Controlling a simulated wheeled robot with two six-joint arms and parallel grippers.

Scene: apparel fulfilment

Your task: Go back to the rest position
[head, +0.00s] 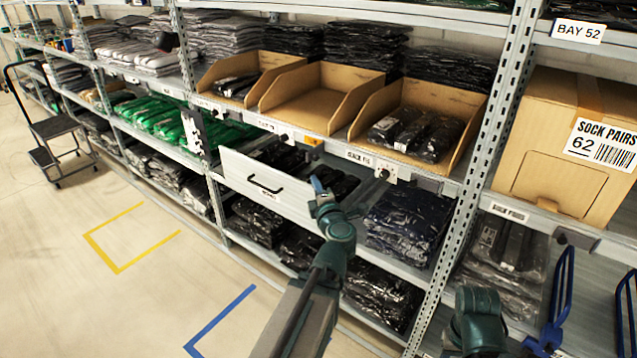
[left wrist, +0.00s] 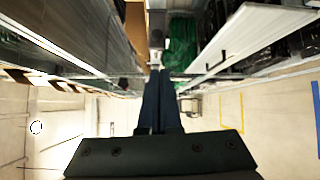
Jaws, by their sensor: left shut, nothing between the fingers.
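My left arm reaches from the bottom of the head view toward the shelving, and its gripper (head: 316,185) is at the right end of the open white drawer (head: 240,172) with a black handle. In the left wrist view the two dark blue fingers (left wrist: 159,100) lie together, shut with nothing between them. The white drawer front (left wrist: 235,45) shows to their right there, apart from the fingers. I cannot tell from the head view whether the gripper touches the drawer. A teal link of my right arm shows at the lower right of the head view; its gripper is not visible.
Metal shelving with several cardboard bins (head: 323,95) and bagged clothes runs along the aisle. A sock carton (head: 555,140) stands at right, with blue frames (head: 562,300) below it. A step trolley (head: 55,130) stands far left. The floor (head: 160,285) at left is clear, with yellow and blue markings.

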